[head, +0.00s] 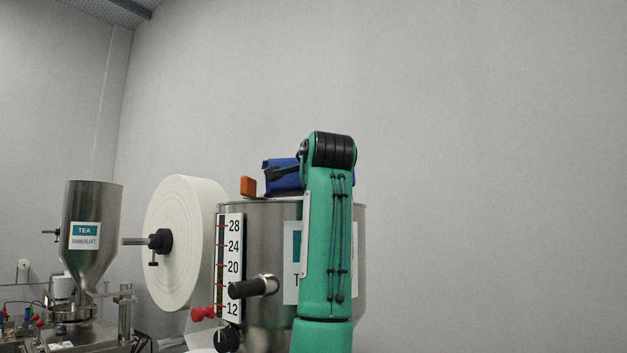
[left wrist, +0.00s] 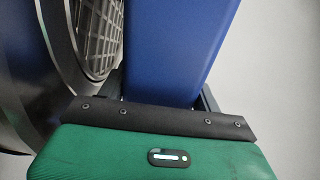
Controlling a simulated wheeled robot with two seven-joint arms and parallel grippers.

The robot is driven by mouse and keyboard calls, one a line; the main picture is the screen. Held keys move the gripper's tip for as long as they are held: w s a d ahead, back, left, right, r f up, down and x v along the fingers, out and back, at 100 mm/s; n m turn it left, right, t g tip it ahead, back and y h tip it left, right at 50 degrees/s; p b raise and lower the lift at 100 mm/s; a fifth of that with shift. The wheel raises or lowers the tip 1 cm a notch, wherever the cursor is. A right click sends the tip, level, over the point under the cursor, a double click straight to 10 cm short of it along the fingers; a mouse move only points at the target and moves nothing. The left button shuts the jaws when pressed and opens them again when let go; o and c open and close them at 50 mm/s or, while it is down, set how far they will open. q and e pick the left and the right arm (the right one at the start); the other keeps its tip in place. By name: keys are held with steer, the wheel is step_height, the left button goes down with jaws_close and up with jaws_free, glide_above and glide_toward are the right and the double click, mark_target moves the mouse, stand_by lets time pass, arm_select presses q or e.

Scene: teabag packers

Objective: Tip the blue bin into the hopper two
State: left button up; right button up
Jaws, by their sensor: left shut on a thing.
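The blue bin (head: 283,176) is at the rim of the large steel hopper (head: 265,228) in the head view, partly hidden behind my green left arm. My left gripper (head: 283,173) is shut on it. In the left wrist view the bin (left wrist: 178,50) rises straight out of my left gripper (left wrist: 163,95), with the hopper's rim and grate (left wrist: 97,38) beside it on the left. The bin's opening and contents are hidden. The hopper's label is mostly covered by my arm, so its number cannot be read. My right gripper is out of view.
A numbered scale (head: 230,265), a black handle (head: 250,287) and an orange block (head: 248,187) are at the large hopper. A white paper roll (head: 185,240) stands left of it. The right side shows bare wall.

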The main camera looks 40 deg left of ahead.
arm_select(q)
steer(key=shift+s+a+r+n+p, duration=0.2)
steer(key=shift+s+r+n+p, duration=0.1)
steer(key=shift+r+n, duration=0.35)
stand_by(0.4)
steer(key=shift+s+a+r+n+p, duration=0.15)
steer(key=shift+a+r+n+p, duration=0.2)
steer(key=shift+n, duration=0.3)
steer(key=shift+d+f+m+b, duration=0.25)
steer(key=shift+f+m+b, duration=0.15)
steer(key=shift+f, duration=0.05)
steer(key=shift+w+d+f+m, duration=0.2)
steer(key=shift+f+m, duration=0.1)
steer(key=shift+m, duration=0.1)
steer(key=shift+w+d+f+m+b, duration=0.15)
steer(key=shift+w+f+m+b, duration=0.2)
steer(key=shift+m, duration=0.25)
steer(key=shift+r, duration=0.1)
steer(key=shift+s, duration=0.1)
